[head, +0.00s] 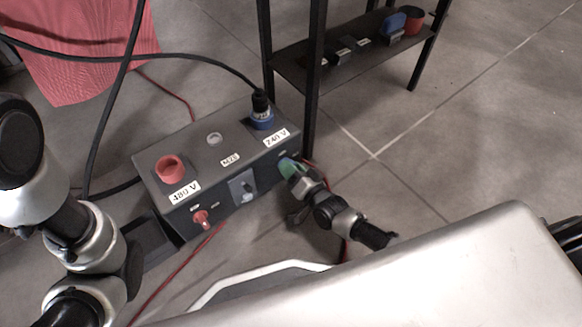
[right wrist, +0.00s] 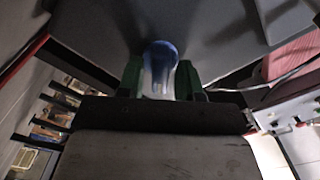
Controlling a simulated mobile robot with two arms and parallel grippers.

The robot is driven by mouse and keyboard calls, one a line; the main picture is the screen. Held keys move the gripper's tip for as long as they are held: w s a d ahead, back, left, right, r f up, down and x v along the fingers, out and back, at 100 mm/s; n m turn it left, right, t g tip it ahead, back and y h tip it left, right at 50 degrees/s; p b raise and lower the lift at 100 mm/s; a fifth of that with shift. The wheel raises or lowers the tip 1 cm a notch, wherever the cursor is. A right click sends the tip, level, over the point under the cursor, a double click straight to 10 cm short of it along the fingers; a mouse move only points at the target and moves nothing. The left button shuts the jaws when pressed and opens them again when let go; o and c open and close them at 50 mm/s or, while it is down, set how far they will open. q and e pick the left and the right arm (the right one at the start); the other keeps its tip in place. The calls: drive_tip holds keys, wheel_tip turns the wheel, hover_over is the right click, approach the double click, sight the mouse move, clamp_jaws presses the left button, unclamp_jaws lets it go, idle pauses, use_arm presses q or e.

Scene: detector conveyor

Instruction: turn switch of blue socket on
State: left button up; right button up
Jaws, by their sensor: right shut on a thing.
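A dark grey power box (head: 190,150) stands on the floor. On its top are a red socket (head: 170,170) labelled 480 V and a blue socket (head: 262,121) by the 240 V label, with a black plug in it. My right gripper (head: 289,167) has green fingertips at the right end of the box's front face, below the blue socket. In the right wrist view its green fingers are closed on a blue and white switch knob (right wrist: 160,68). In the head view the gripper covers this knob, so its turn angle is hidden. My left gripper is not in view.
A red switch (head: 202,218) and a grey panel with a small knob (head: 243,186) are on the box front. A black shelf (head: 350,55) stands behind. Black cables and a red cloth (head: 80,55) are at upper left. Floor at right is clear.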

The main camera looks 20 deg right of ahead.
drive_tip(key=shift+d+f+m+b, duration=0.15)
drive_tip(key=shift+m+b, duration=0.2)
drive_tip(key=shift+m, duration=1.75)
drive_tip(key=shift+a+f+m+b, duration=0.1)
drive_tip(key=shift+m+b, duration=0.25)
drive_tip(key=shift+m, duration=1.75)
drive_tip(key=o, duration=0.6)
drive_tip(key=shift+p+v, duration=2.6)
drive_tip(key=shift+v, duration=2.9)
